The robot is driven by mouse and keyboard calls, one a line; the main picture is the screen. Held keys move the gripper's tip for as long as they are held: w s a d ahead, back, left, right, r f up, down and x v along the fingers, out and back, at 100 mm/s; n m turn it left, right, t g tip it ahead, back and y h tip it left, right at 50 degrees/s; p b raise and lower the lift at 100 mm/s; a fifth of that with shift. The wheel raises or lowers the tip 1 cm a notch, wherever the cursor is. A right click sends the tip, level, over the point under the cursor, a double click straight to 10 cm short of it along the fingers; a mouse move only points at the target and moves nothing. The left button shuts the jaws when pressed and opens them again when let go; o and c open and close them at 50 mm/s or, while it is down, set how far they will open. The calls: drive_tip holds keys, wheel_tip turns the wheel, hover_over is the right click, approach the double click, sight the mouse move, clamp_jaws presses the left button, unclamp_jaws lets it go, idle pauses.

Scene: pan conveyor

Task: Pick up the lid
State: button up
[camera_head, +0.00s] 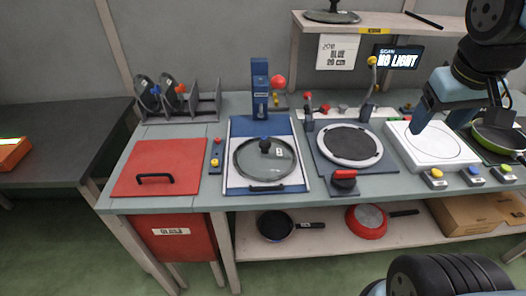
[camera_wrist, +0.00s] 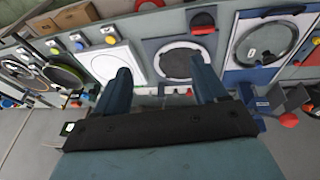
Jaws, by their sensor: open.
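A round glass lid (camera_head: 278,167) with a dark rim and black knob lies on a blue and white panel on the bench. It also shows at the right of the wrist view (camera_wrist: 264,41). More lids (camera_head: 150,95) stand upright in a rack at the left, and another lid (camera_head: 332,16) lies on the upper shelf. My gripper (camera_head: 441,127) is over the right part of the bench, well to the right of the glass lid. In the wrist view my gripper (camera_wrist: 160,67) has its two fingers wide apart with nothing between them.
A red panel with a black handle (camera_head: 160,160) is left of the lid. A blue post (camera_head: 260,90) stands behind it. Right are a dark round plate (camera_head: 350,145), a white round-topped unit (camera_head: 432,148) and a green pan (camera_head: 498,136). Pans (camera_head: 275,226) sit on the lower shelf.

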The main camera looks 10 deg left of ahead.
drive_tip(key=w+a+f+n+g+h, duration=0.2)
drive_tip(key=w+a+f+n+h, duration=0.4)
drive_tip(key=a+f+n, duration=0.15)
drive_tip(key=n+t, duration=1.5)
drive_tip(key=n, duration=0.7)
approach(262, 148)
drive_tip(key=x, duration=0.9)
drive_tip(key=shift+w, duration=0.1)
drive_tip(key=shift+c, duration=0.2)
clamp_jaws()
